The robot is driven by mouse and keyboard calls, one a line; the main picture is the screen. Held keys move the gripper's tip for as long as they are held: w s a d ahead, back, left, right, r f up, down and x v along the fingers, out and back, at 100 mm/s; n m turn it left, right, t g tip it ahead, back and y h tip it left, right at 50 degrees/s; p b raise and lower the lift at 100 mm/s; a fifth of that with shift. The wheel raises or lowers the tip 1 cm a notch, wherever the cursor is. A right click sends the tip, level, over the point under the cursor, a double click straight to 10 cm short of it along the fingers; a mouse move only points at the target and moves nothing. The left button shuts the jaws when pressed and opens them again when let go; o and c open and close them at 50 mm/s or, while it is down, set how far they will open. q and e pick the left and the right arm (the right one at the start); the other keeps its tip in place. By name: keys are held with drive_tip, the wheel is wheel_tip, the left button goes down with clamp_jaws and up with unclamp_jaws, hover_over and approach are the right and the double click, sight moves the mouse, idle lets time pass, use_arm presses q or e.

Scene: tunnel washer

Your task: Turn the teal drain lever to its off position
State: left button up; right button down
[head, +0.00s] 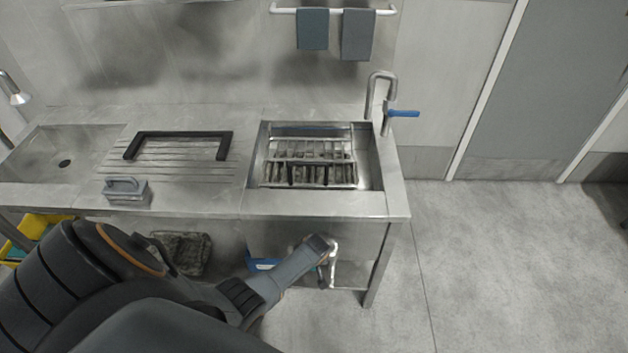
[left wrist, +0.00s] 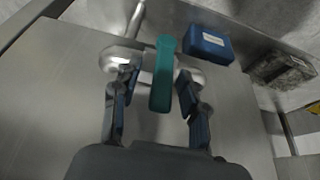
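The teal drain lever (left wrist: 163,72) shows in the left wrist view as a long flat handle on a metal pipe fitting (left wrist: 112,60). My left gripper (left wrist: 156,90) is open, with one finger on each side of the lever in the picture. A gap shows between the lever and each finger, and I see no clear contact. In the head view, my left gripper (head: 322,246) is below the front edge of the sink counter, beside a bent metal pipe (head: 333,252). The lever is hidden there. My right gripper is not in view.
The steel counter (head: 320,205) overhangs the gripper. Its sink basin (head: 370,165) holds a wire rack, and a blue-handled tap (head: 402,113) stands behind. Open floor (head: 500,270) lies to the right.

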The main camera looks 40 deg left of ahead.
use_arm(q)
drive_tip(key=v, duration=1.2)
drive_tip(key=shift+s, duration=0.1)
idle(0.6)
